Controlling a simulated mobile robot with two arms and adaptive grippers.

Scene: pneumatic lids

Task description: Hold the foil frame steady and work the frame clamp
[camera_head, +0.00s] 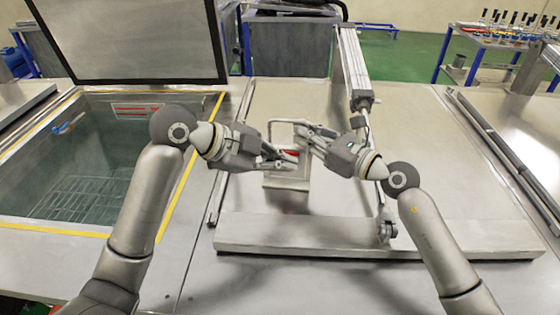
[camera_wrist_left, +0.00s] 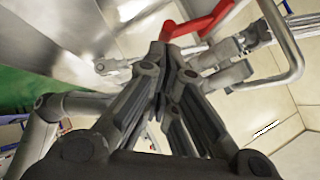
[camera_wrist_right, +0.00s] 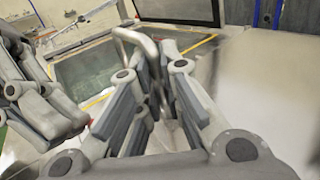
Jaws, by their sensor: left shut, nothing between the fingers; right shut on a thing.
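The foil frame shows as a small grey metal piece (camera_head: 288,184) with a bent tube handle (camera_head: 284,121) on the steel bench lid. The tube also shows in the left wrist view (camera_wrist_left: 290,48) and the right wrist view (camera_wrist_right: 143,44). The clamp's red lever (camera_head: 291,153) sits by the tube; in the left wrist view the lever (camera_wrist_left: 212,20) slants just beyond the fingertips. My left gripper (camera_head: 289,163) is shut and empty, close beside the lever. My right gripper (camera_head: 302,134) is shut on the tube handle. The fingers hide part of the clamp.
An open tank (camera_head: 70,170) with its raised lid (camera_head: 135,40) is at left. A metal cylinder arm (camera_head: 352,60) runs over the bench lid (camera_head: 450,190), close to my right gripper. The bench lid is clear at right. A tool cart (camera_head: 490,40) stands far back.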

